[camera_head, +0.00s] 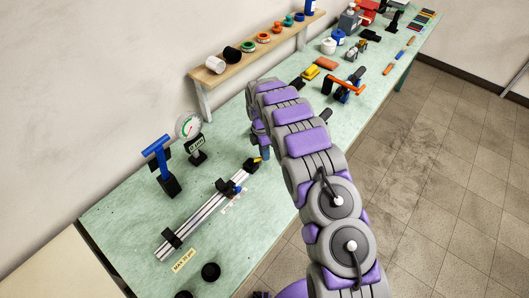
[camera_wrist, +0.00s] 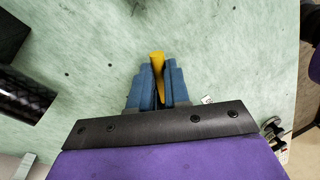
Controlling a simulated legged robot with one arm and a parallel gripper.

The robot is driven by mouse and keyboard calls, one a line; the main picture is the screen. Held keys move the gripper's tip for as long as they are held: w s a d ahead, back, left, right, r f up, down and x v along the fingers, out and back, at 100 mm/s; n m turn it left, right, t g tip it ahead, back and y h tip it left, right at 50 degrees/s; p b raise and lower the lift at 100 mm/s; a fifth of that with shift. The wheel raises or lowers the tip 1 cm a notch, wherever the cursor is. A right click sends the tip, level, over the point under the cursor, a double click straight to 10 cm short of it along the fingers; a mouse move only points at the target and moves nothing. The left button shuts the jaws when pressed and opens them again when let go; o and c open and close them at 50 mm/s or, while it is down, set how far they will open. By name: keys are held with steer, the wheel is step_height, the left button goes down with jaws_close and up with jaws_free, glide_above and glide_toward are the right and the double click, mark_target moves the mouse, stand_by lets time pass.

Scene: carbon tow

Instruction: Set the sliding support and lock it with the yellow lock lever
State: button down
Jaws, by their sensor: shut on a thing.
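My gripper (camera_wrist: 158,84) has blue fingers and is shut on a yellow lever-like piece (camera_wrist: 157,60), whose tip shows between the fingertips in the wrist view. In the head view a yellow piece (camera_head: 257,160) shows at the far end of the rail (camera_head: 204,215), by a black block (camera_head: 250,166), just under my gripper (camera_head: 263,153). The sliding support (camera_head: 228,187), black and blue, sits on the rail short of that end. The yellow piece's lower part and its mount are hidden by the fingers.
A round dial gauge (camera_head: 188,127) and a blue T-handled tool (camera_head: 157,150) stand behind the rail. A MAX label (camera_head: 185,260) and black round parts (camera_head: 211,271) lie near its close end. A dark carbon tube (camera_wrist: 22,95) shows left in the wrist view.

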steer(key=shift+w, duration=0.2)
stand_by(0.4)
steer(key=c, duration=1.3)
jaws_free()
steer(key=shift+o, duration=1)
steer(key=p+v, duration=0.1)
steer(key=v, duration=1.6)
steer(key=shift+p, duration=0.4)
steer(key=shift+r, duration=0.2)
